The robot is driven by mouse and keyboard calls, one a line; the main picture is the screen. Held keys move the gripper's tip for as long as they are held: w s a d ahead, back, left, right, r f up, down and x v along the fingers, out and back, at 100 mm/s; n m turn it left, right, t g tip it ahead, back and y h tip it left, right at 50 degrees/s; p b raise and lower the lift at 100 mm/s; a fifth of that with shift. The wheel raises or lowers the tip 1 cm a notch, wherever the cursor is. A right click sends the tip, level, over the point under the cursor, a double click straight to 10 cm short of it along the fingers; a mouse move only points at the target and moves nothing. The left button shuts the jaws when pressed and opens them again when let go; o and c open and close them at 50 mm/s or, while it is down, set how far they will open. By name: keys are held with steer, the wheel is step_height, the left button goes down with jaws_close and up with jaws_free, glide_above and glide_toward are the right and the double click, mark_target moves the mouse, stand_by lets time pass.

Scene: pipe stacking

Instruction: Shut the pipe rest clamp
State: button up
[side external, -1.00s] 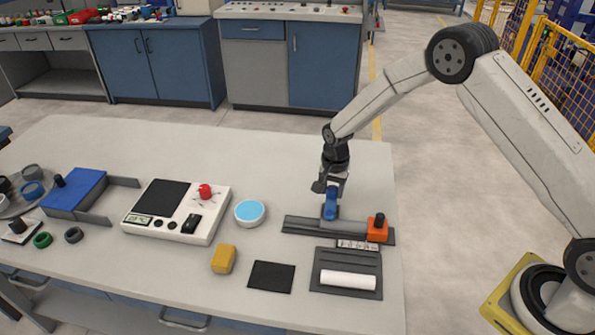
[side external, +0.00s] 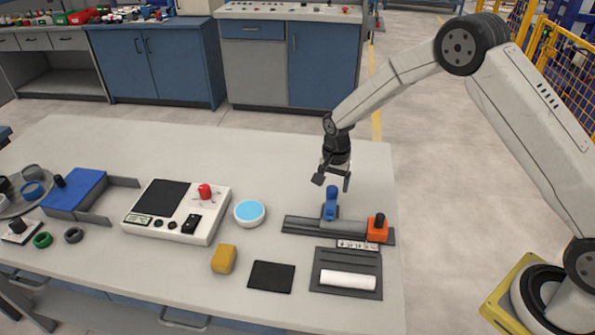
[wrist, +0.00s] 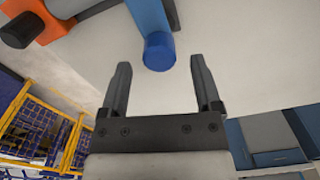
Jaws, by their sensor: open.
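The pipe rest (side external: 300,226) is a dark grey rail at the right of the table. A grey pipe (side external: 343,227) lies along it. An orange clamp block (side external: 377,234) with a black knob sits at its right end; whether it is shut I cannot tell. A blue piece (side external: 331,204) stands upright on the rest. My gripper (side external: 332,186) is open and empty, just above the blue piece. In the wrist view the blue piece (wrist: 160,53) shows between and beyond the open fingers, and the orange block (wrist: 37,15) is at the upper left.
A dark tray (side external: 345,257) with a white roll (side external: 348,280) lies in front of the rest. A black pad (side external: 271,277), a yellow block (side external: 224,258), a round blue-topped dish (side external: 249,212) and a white scale-like box (side external: 207,228) are to the left. The table behind the rest is clear.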

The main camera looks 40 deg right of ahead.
mark_target(335, 189)
steer(key=shift+r, duration=2.7)
steer(key=shift+s+r, duration=0.35)
steer(key=shift+s, duration=0.1)
steer(key=s+r+n+t, duration=0.1)
steer(key=s+r+n, duration=0.2)
steer(key=s, duration=0.8)
steer(key=s+r+n+t, duration=0.1)
steer(key=s+r+n, duration=0.2)
steer(key=s+n, duration=0.5)
steer(key=s, duration=0.3)
steer(key=shift+d+r+t, duration=0.15)
steer(key=shift+r+t, duration=0.05)
steer(key=shift+t, duration=0.1)
